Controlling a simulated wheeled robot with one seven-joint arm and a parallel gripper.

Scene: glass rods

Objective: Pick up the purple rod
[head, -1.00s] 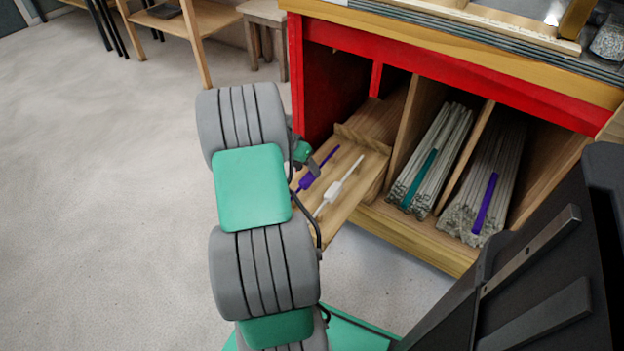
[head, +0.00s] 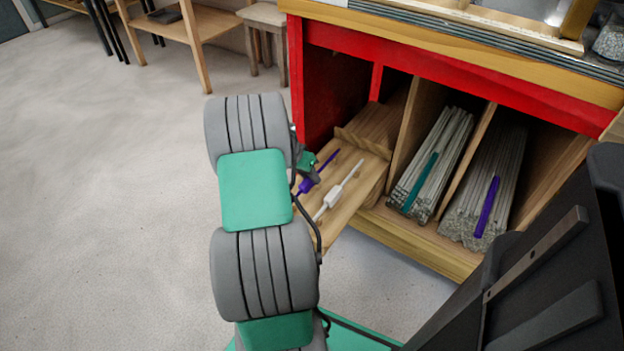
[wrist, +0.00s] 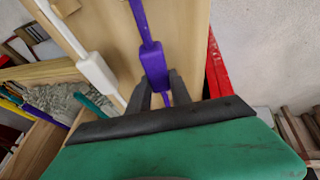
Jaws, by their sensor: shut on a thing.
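The purple rod (head: 305,186) has a thicker block in its middle and lies along the pull-out wooden board, beside a white rod (head: 334,196) of the same shape. In the wrist view the purple rod (wrist: 154,60) runs up from between the fingers. My gripper (wrist: 160,82) is shut on it at the lower end of its thick block. In the head view my gripper (head: 309,168) is small and partly hidden behind my arm. I cannot tell whether the rod touches the board.
The wooden board (head: 345,212) juts from a red cabinet (head: 450,70). Compartments to its right hold bundles of pale rods with a teal rod (head: 420,182) and another purple rod (head: 487,207) on top. Open floor (head: 110,200) lies to the left.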

